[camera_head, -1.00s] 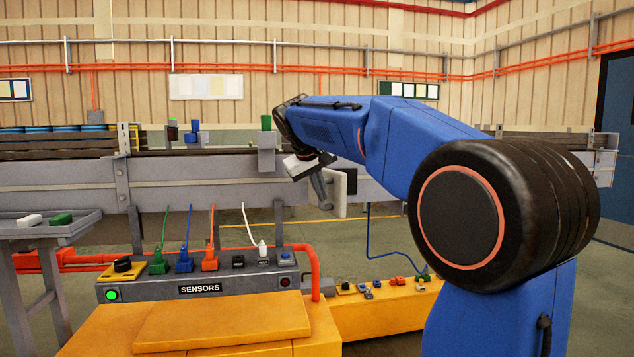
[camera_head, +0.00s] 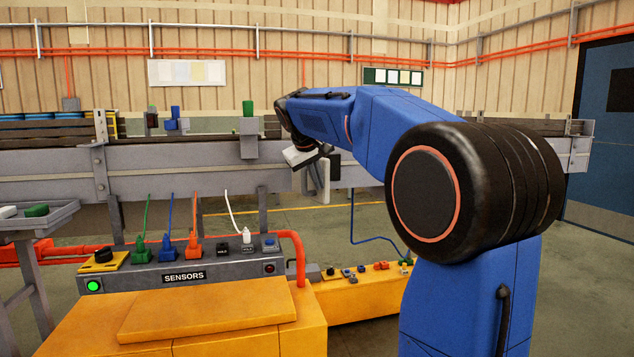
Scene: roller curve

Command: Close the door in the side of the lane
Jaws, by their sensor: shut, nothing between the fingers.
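The door (camera_head: 326,180) is a pale panel on the side of the grey lane (camera_head: 220,165). It stands open, swung out towards me, and is seen nearly edge-on. The dark opening (camera_head: 335,166) shows just right of it. My gripper (camera_head: 314,188) points down at the left of the door and overlaps its edge in the picture. It looks shut and empty. I cannot tell whether it touches the door. My wrist and forearm hide part of the lane above.
A grey sensor box (camera_head: 185,265) with coloured plugs stands on a yellow cabinet (camera_head: 210,315) in front of the lane. A low yellow unit (camera_head: 365,295) lies below the door. A tray (camera_head: 55,218) is at the left. Floor is free behind my arm at right.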

